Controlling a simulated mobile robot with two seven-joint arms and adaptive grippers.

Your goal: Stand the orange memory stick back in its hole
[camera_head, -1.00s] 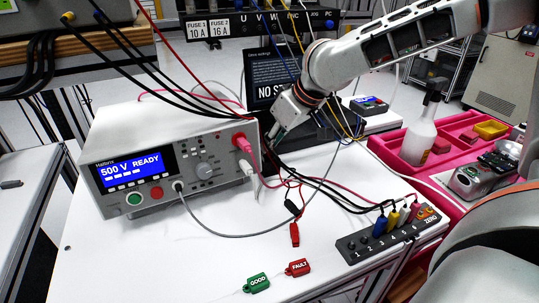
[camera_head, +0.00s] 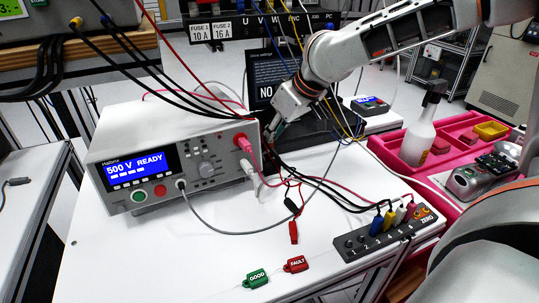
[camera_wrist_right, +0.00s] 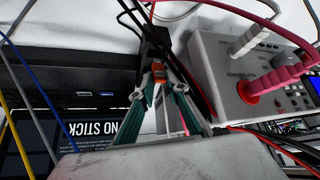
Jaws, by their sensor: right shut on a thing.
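My right gripper (camera_head: 271,132) is in the middle of the head view, behind the tester and before the dark screen (camera_head: 262,70). In the right wrist view its green fingers (camera_wrist_right: 158,82) are shut on a small orange piece, the memory stick (camera_wrist_right: 158,72), mostly covered by the fingertips. In the same view the screen reads "NO STICK" (camera_wrist_right: 92,135). A dark panel above it has a small slot with a blue insert (camera_wrist_right: 107,94), left of and apart from the fingertips. I cannot tell whether this slot is the hole. My left gripper is not in view.
The white tester (camera_head: 170,160) reads "500 V READY". Cables and pink and white plugs (camera_head: 245,145) crowd close to my right gripper. A numbered socket strip (camera_head: 385,232) and a pink tray (camera_head: 400,140) with a spray bottle are at right.

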